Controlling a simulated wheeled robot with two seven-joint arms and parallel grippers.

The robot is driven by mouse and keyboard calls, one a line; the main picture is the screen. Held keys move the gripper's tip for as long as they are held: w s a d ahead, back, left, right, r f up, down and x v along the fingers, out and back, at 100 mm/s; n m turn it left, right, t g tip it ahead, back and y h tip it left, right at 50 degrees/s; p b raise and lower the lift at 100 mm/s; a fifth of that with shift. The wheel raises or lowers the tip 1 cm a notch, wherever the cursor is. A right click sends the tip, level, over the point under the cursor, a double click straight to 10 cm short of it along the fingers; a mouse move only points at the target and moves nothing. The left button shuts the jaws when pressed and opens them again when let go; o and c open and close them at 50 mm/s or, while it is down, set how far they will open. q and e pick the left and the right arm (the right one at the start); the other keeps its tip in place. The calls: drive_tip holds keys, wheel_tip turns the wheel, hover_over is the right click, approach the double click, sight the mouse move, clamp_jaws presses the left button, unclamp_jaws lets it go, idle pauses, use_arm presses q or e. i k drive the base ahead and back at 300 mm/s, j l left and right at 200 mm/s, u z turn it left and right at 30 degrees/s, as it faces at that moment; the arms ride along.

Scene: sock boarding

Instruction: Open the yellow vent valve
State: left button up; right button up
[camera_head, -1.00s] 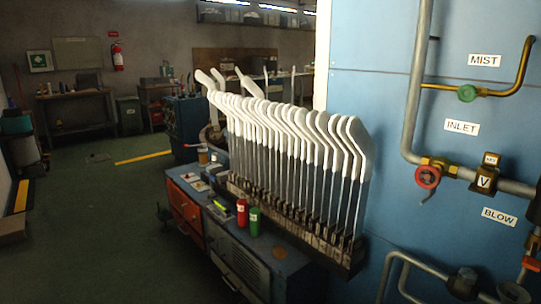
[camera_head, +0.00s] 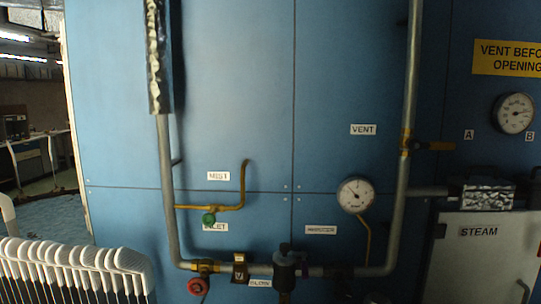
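The yellow vent valve (camera_head: 407,142) sits on the vertical grey pipe at the right, beside the white VENT label (camera_head: 363,129). Its yellow-orange handle (camera_head: 434,146) sticks out to the right, roughly level and across the upright pipe. It is in clear view with nothing in front of it. Neither of my grippers shows in the head view.
A pressure gauge (camera_head: 355,195) hangs left of the pipe, and another gauge (camera_head: 514,114) is at the far right. A STEAM door (camera_head: 484,262) is below right. A red valve (camera_head: 198,286) and a green valve (camera_head: 208,219) are at left. White-topped sock boards (camera_head: 75,262) stand bottom left.

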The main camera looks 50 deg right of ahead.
sight(415, 144)
drive_tip(key=z, duration=2.6)
